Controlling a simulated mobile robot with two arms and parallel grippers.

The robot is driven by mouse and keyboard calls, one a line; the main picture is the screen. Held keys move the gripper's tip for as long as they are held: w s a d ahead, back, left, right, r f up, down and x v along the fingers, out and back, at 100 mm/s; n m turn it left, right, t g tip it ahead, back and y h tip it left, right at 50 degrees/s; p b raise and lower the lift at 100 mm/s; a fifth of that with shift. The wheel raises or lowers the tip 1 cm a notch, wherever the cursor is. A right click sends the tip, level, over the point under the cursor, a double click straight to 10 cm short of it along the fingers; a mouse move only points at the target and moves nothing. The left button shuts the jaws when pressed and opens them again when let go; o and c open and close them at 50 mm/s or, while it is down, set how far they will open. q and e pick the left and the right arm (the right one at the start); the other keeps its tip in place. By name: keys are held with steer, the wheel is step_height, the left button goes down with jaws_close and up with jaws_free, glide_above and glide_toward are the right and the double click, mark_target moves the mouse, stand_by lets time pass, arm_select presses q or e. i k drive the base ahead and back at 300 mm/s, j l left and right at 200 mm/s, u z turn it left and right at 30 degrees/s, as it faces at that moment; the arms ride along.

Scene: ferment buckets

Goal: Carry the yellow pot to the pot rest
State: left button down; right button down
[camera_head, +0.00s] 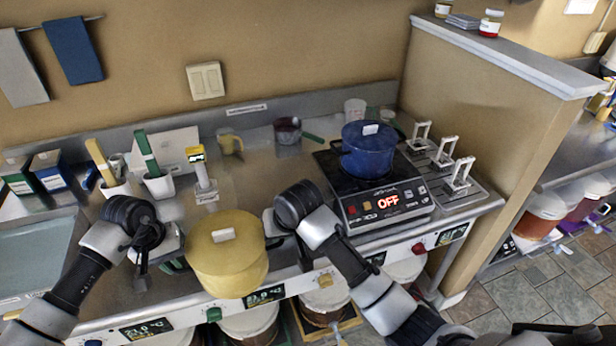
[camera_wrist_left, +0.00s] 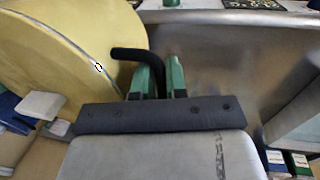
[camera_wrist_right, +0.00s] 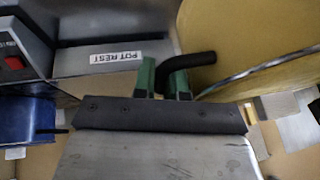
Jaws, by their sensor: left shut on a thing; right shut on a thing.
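The yellow pot (camera_head: 228,262), lidded and with a pale tag on top, is level at the counter's front edge between my two grippers. My left gripper (camera_head: 180,245) is shut on its left handle; the dark handle (camera_wrist_left: 128,54) shows between the green fingers in the left wrist view. My right gripper (camera_head: 270,238) is shut on the opposite handle (camera_wrist_right: 200,58), seen in the right wrist view. A "POT REST" label (camera_wrist_right: 115,57) shows upside down in the right wrist view, on a grey surface near the cooker. The pot hides the counter beneath it.
A dark red pan (camera_head: 287,130), a yellow mug (camera_head: 230,142) and a yellow-topped stand (camera_head: 204,175) are behind. White tool holders (camera_head: 160,184) stand left. The middle counter is fairly clear.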

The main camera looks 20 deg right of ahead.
mark_target(277, 184)
steer(key=k+l, duration=0.1)
steer(key=l, duration=0.35)
steer(key=k+l, duration=0.1)
steer(key=l, duration=0.3)
steer(key=i, duration=1)
